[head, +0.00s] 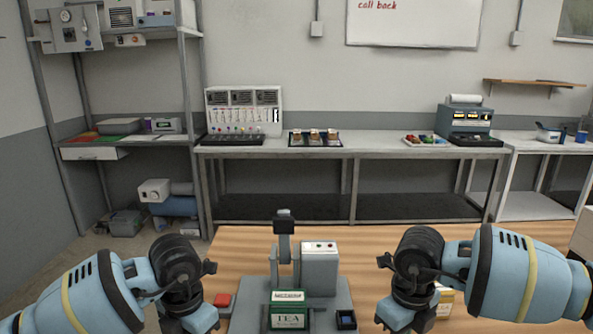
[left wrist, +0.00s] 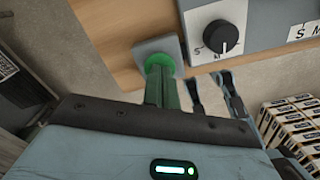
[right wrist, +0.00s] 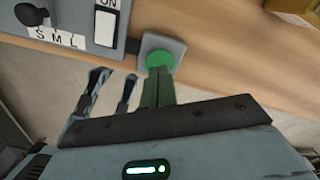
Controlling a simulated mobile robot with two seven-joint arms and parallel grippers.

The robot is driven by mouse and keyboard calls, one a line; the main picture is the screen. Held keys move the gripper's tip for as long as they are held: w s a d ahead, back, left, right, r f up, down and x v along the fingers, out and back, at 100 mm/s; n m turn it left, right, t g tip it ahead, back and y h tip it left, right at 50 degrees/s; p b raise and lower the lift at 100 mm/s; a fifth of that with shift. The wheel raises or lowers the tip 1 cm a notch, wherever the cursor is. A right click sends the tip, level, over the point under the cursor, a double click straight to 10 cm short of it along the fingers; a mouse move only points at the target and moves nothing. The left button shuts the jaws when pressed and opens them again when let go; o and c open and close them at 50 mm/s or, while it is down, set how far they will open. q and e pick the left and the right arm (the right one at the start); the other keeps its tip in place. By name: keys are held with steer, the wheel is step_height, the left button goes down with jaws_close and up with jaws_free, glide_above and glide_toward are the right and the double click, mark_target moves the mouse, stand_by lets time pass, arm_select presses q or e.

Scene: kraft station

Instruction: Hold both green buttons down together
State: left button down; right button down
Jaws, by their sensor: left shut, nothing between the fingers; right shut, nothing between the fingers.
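One green button (left wrist: 159,60) sits on a grey square plate (left wrist: 148,46) at the wooden table's edge in the left wrist view. My left gripper (left wrist: 162,78) is shut and empty, with its fingertips at the button's near side. The other green button (right wrist: 159,59) sits on a similar grey plate (right wrist: 175,47) in the right wrist view. My right gripper (right wrist: 158,76) is shut and empty, with its tips at that button. Both pairs of tips overlap their buttons; I cannot tell whether either button is pressed down. In the head view neither button can be made out.
A grey machine with a green TEA box (head: 290,310) stands on the wooden table (head: 245,245) between my arms. A dial (left wrist: 223,37) and an ON switch (right wrist: 106,25) are beside the buttons. A red item (head: 223,300) and a yellow-white box (head: 444,300) lie at the sides.

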steer(key=shift+f, duration=0.75)
arm_select(q)
steer(key=shift+s+f, duration=0.1)
steer(key=shift+f, duration=0.3)
arm_select(e)
steer(key=shift+s+f, duration=0.1)
steer(key=shift+f, duration=0.25)
stand_by(2.0)
steer(key=shift+r, duration=3.6)
arm_select(q)
steer(key=shift+r, duration=3.65)
